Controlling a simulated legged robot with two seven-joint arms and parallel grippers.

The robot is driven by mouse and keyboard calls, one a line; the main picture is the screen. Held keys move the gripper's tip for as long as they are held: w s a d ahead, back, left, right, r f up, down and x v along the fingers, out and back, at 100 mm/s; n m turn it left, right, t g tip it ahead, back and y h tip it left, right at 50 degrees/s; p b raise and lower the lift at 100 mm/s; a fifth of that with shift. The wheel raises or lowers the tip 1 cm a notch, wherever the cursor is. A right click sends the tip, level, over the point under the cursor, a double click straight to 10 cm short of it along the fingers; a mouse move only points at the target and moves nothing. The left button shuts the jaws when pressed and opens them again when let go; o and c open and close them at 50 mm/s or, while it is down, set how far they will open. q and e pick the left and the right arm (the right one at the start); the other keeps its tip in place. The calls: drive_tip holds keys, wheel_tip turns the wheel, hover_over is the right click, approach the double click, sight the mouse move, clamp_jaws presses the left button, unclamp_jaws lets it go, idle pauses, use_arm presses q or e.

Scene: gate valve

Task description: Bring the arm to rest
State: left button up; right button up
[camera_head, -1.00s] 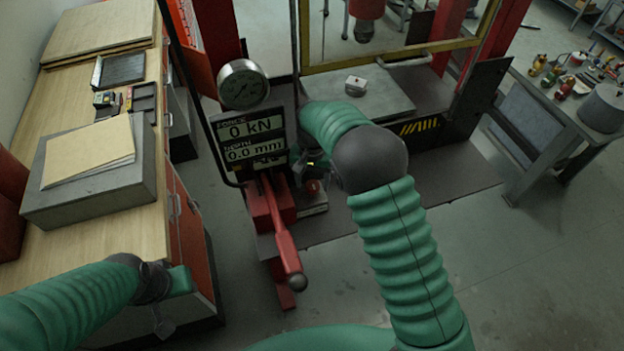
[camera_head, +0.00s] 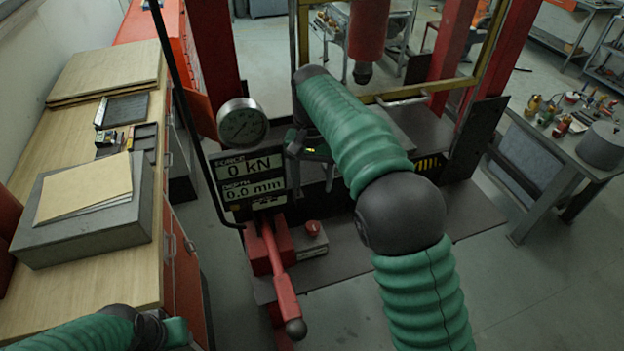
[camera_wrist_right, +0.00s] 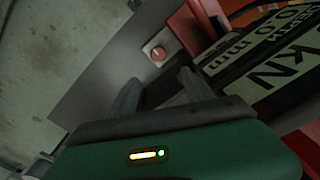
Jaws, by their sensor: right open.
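My right arm (camera_head: 400,215), in green ribbed sleeves with a dark round joint, reaches up across the middle of the head view. Its gripper (camera_head: 292,152) is beside the upper right of the force and depth display (camera_head: 250,178). In the right wrist view, the two grey fingers (camera_wrist_right: 158,92) are apart with nothing between them. A box with a red knob (camera_wrist_right: 155,53) lies beyond them. My left arm (camera_head: 75,335) shows only at the bottom left; its fingers are out of frame.
A press with red posts (camera_head: 215,55), a gauge (camera_head: 242,122) and a red lever (camera_head: 282,280) stands around the right hand. A wooden bench (camera_head: 90,280) is at the left, a cluttered table (camera_head: 540,140) at the right. The floor at the lower right is clear.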

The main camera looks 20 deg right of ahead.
idle(0.3)
drive_tip(key=s+d+f+n+t+b, duration=0.2)
drive_tip(key=s+f+n+b, duration=0.3)
drive_tip(key=s+f, duration=1.5)
drive_tip(key=s+d+b, duration=0.1)
drive_tip(key=s, duration=0.2)
drive_tip(key=shift+d+t, duration=0.15)
drive_tip(key=shift+t, duration=0.15)
drive_tip(key=shift+s+d, duration=0.1)
